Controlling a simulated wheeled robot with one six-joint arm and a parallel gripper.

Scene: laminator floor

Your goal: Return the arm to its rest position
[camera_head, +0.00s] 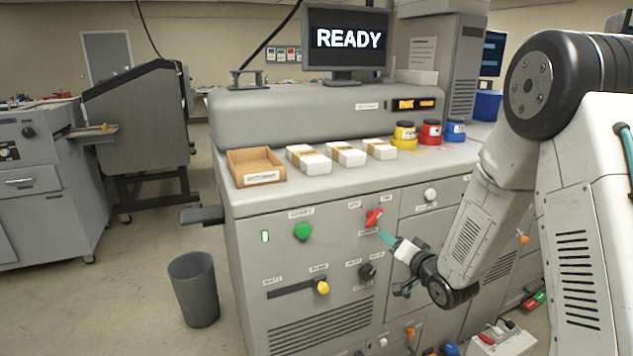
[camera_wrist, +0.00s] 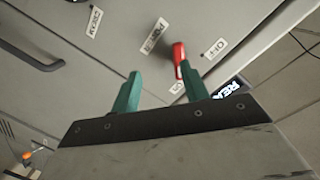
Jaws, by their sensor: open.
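My gripper (camera_head: 388,239) has teal fingertips and is in front of the grey machine's front panel, just below and to the right of a red switch handle (camera_head: 374,217). In the wrist view my gripper (camera_wrist: 158,90) is open, its two teal fingers apart with nothing held between them. The red handle (camera_wrist: 179,58) appears there close to the right finger; I cannot tell whether they touch. My arm reaches in from the right side of the head view.
The machine's top (camera_head: 330,181) holds an open cardboard box (camera_head: 255,167), several white packs and yellow, red and blue jars. A monitor (camera_head: 346,38) reads READY. Green, yellow and black knobs stick out of the panel. A grey bin (camera_head: 194,290) stands on the floor at left.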

